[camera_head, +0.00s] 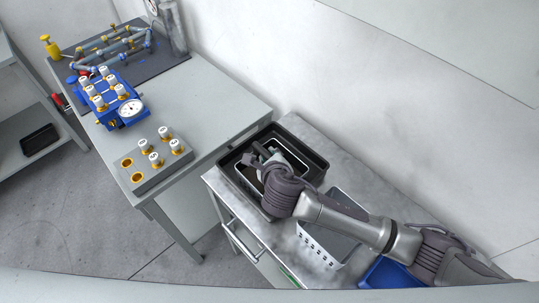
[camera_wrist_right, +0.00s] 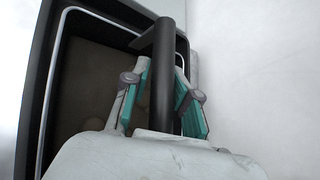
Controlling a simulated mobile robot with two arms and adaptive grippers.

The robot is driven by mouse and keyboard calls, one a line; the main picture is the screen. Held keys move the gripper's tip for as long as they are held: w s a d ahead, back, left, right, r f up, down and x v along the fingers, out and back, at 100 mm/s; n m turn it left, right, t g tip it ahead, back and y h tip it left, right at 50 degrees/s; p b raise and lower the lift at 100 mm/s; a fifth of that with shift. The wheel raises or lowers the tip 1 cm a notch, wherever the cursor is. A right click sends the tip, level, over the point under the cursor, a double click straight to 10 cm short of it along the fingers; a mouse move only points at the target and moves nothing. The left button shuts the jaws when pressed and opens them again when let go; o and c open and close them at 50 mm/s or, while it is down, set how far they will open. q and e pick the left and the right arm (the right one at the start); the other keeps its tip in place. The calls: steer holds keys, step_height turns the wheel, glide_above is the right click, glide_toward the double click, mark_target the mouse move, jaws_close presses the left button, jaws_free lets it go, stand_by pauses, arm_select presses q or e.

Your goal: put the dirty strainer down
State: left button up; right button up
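The black bin (camera_head: 319,157) stands on the grey cart. A dark thing with a thin pale rim, which seems to be the strainer (camera_wrist_right: 93,75), sits low in the bin. A dark, bar-topped handle (camera_wrist_right: 163,60) stands up between the two fingers in the right wrist view. My right gripper (camera_wrist_right: 163,68) is over the bin. Its teal pads flank the handle, close at the tips and with gaps lower down. Contact is unclear. Dirt on the strainer cannot be made out. In the head view, my right arm covers part of the bin. My left gripper is not in view.
A white perforated basket (camera_head: 316,247) and a blue container (camera_head: 393,273) are beside the bin, partly under my right arm. The table (camera_head: 218,108) at left holds a grey block (camera_head: 150,178), a blue gauge fixture (camera_head: 126,115) and pipework. A wall rises behind the cart.

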steer(key=shift+o, duration=1.2)
steer(key=shift+r, duration=0.1)
steer(key=v, duration=1.2)
steer(key=shift+b, duration=0.35)
